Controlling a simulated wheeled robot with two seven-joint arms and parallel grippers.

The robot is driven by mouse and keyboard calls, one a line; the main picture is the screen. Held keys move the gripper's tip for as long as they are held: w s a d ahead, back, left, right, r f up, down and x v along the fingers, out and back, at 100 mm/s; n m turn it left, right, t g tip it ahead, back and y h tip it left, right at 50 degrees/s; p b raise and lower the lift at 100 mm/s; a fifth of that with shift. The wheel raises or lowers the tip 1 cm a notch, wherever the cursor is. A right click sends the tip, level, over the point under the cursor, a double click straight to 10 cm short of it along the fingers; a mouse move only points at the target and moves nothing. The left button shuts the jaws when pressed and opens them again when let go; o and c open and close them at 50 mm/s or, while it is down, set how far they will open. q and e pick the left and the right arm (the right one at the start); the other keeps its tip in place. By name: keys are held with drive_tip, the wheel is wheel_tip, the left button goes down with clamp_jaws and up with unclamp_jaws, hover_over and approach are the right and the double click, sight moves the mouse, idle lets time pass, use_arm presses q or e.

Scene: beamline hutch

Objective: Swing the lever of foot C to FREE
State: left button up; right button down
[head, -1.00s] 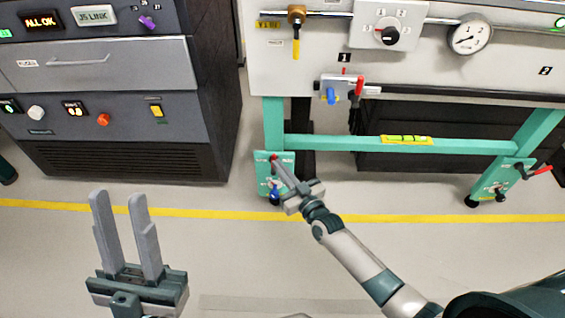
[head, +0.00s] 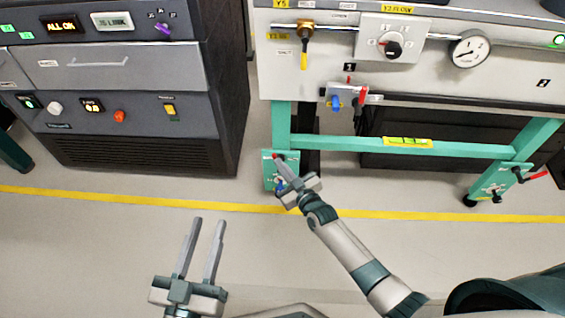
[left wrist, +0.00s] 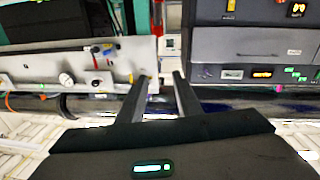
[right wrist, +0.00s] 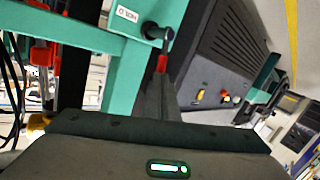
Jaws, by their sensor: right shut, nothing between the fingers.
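The near foot is a teal plate (head: 267,172) at the bottom of the left leg of the bench frame. I cannot read its letter. Its lever has a black arm and a red end (right wrist: 162,64) in the right wrist view, beside a pivot on the teal frame with a white HOLD label (right wrist: 127,13). My right gripper (head: 278,161) is shut and empty, with its tips at the red end; whether they touch I cannot tell. The fingers hide part of the plate. My left gripper (head: 210,222) is open and empty above the floor.
Another teal foot with a red lever (head: 537,175) stands at the right leg. Above are a blue and red valve (head: 348,98) and a gauge (head: 470,49). A dark grey cabinet (head: 140,140) stands at left. The floor between is clear, crossed by a yellow line (head: 400,215).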

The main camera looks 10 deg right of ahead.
use_arm(q)
drive_tip(key=s+a+f+g+y+p, duration=0.1)
drive_tip(key=s+a+f+g+p, duration=0.1)
drive_tip(key=f+g, duration=0.3)
drive_tip(key=s+a+f+g+y+p, duration=0.2)
drive_tip(key=s+a+f+g+p, duration=0.1)
drive_tip(key=f, duration=0.5)
drive_tip(key=shift+s+a+f+n+g+y, duration=0.35)
drive_tip(key=shift+s+a+g, duration=0.25)
drive_tip(key=shift+s+g, duration=0.3)
use_arm(e)
drive_tip(key=shift+w+a+n+g+h, duration=0.15)
drive_tip(key=shift+a+n+g+h, duration=0.2)
drive_tip(key=shift+a+n, duration=0.2)
drive_tip(key=shift+w+a+n+g+h, duration=0.15)
drive_tip(key=shift+a+n+g+h, duration=0.15)
drive_tip(key=shift+a+n, duration=0.2)
use_arm(q)
drive_tip(key=shift+w, duration=0.1)
